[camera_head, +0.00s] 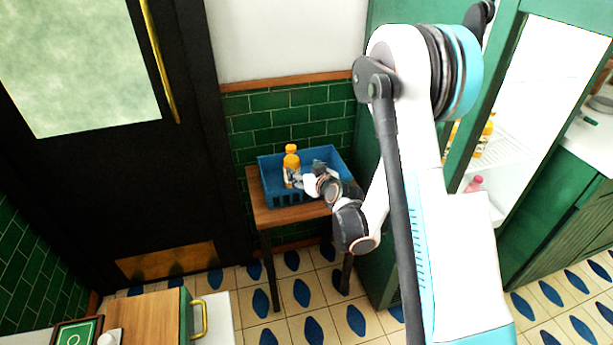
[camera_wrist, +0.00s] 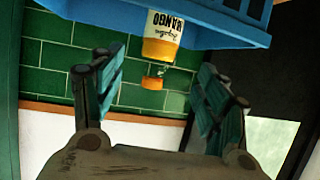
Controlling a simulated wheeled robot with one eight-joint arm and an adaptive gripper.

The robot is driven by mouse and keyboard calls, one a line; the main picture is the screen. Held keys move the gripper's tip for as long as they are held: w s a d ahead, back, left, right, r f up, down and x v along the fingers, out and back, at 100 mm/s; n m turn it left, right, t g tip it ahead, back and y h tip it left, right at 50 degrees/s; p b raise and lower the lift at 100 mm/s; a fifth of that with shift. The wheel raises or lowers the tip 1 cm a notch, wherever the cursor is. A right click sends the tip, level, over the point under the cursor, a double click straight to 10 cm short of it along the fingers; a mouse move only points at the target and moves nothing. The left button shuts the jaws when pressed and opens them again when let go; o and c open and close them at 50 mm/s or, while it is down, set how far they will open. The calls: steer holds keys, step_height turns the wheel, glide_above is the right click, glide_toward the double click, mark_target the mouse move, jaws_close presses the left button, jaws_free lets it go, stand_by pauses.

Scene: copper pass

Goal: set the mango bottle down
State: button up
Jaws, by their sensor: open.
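The mango bottle (camera_head: 291,165), orange with an orange cap and a white label, stands upright in the blue crate (camera_head: 285,199). In the wrist view, which is upside down, the bottle (camera_wrist: 163,32) shows its label and cap against the crate's blue wall (camera_wrist: 225,30). Its base is hidden. My gripper (camera_head: 300,182) is at the crate, just right of the bottle in the head view. In the wrist view my gripper (camera_wrist: 160,80) is open, its fingers apart on either side of the bottle's line. I see no finger touching the bottle.
The crate sits on a small wooden table (camera_head: 256,200) against a green tiled wall. A dark door (camera_head: 100,180) is at left. At right an open fridge holds orange bottles (camera_head: 487,130) and a pink bottle (camera_head: 475,184). The patterned floor before the table is clear.

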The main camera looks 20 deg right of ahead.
steer(key=s+a+r+g, duration=0.3)
steer(key=s+r, duration=1.1)
steer(key=r, duration=0.2)
steer(key=s+d+r+m+g+h, duration=0.1)
steer(key=s+d+r+g+h, duration=0.1)
steer(key=s, duration=2.1)
steer(key=shift+r+m+g, duration=0.2)
steer(key=shift+m+g, duration=0.2)
steer(key=shift+g, duration=0.3)
